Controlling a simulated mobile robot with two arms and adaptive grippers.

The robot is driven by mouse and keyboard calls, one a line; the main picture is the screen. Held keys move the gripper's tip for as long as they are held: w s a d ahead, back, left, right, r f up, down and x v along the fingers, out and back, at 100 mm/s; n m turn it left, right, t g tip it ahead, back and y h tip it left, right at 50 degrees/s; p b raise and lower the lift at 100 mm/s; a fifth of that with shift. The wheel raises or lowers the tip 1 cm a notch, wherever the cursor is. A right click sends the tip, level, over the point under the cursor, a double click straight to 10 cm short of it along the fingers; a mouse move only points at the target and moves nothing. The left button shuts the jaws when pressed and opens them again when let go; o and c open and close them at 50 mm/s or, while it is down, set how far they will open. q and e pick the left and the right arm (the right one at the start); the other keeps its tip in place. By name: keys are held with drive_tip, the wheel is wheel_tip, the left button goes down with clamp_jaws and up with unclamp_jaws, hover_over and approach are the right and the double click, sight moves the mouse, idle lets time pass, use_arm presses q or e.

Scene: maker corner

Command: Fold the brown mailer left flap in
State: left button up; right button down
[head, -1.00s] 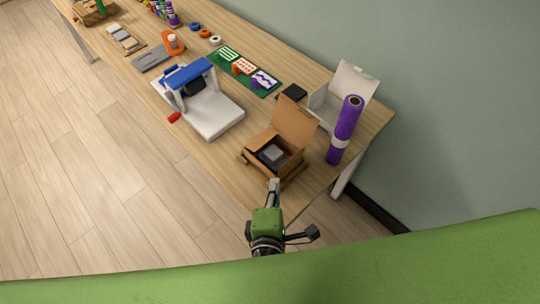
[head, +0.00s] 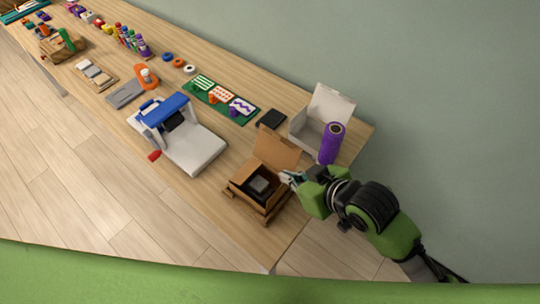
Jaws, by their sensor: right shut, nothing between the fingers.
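The brown mailer (head: 240,186) sits near the right end of the table, with its lid (head: 277,148) standing open at the back. A dark item with a grey top (head: 259,184) lies inside it. Brown flap edges stick out low around the box, but I cannot clearly tell how the left flap stands. My right gripper (head: 287,177) is shut and empty at the mailer's right side, close to its upper edge; I cannot tell whether it touches. My left gripper is out of view.
A white open box (head: 305,130) and a purple roll (head: 330,145) stand behind my right gripper. A black square (head: 271,118) lies behind the lid. A white and blue machine (head: 190,145) stands to the left. Bare table (head: 285,228) shows at the front right corner.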

drive_tip(key=w+a+r+n+y, duration=0.1)
drive_tip(key=a+r+n+y, duration=0.1)
drive_tip(key=a+r, duration=0.1)
drive_tip(key=g+p, duration=0.1)
drive_tip(key=p, duration=0.1)
hover_over(251, 173)
drive_tip(key=shift+n, duration=0.3)
wheel_tip(251, 173, down, 5)
drive_tip(key=shift+f, duration=0.15)
drive_tip(key=shift+s+d+f, duration=0.1)
drive_tip(key=shift+d+f, duration=0.05)
drive_tip(key=shift+f, duration=0.5)
drive_tip(key=shift+s+d+f, duration=0.1)
drive_tip(key=shift+d+f, duration=0.05)
drive_tip(key=shift+f, duration=0.45)
drive_tip(key=shift+s+d+f+p, duration=0.2)
drive_tip(key=shift+d+f+p, duration=0.15)
drive_tip(key=shift+f, duration=0.35)
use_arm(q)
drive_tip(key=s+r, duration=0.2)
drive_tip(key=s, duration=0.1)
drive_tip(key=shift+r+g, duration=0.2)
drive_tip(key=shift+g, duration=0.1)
use_arm(e)
drive_tip(key=shift+f, duration=0.1)
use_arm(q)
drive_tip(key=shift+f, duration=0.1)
